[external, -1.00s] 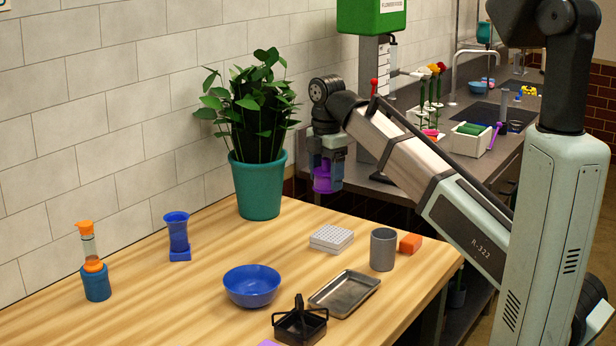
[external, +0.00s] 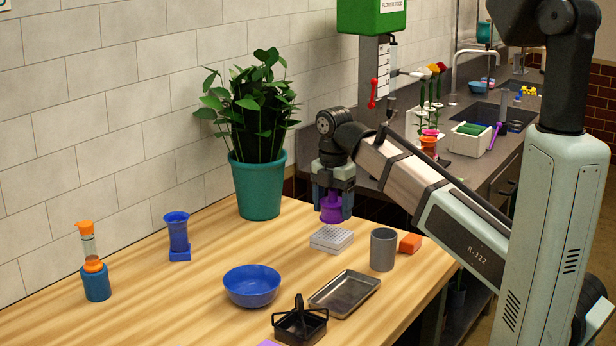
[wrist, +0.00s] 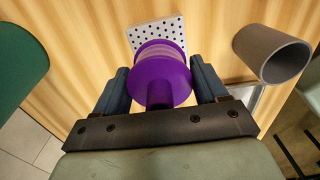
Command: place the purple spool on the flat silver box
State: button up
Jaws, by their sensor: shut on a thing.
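My gripper (external: 333,200) is shut on the purple spool (external: 331,212) and holds it above the table's back right part. In the wrist view the spool (wrist: 160,80) sits between both fingers, its round flange facing the camera. A flat, pale silver-grey box with rows of dark dots (external: 331,239) lies on the table just below the spool. In the wrist view the box (wrist: 143,33) shows just beyond the spool, which hides part of it. The spool appears to be above the box, but the gap is hard to judge.
A shallow metal tray (external: 345,293), a blue bowl (external: 252,286) and a black caddy (external: 300,328) are in front. A potted plant (external: 259,188) stands to the left.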

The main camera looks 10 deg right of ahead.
aim_at(333, 190)
jog(key=shift+f, duration=1.85)
jog(key=shift+f, duration=0.1)
jog(key=o, duration=1.1)
notch_tip(333, 190, up, 12)
jog(key=shift+r, duration=0.1)
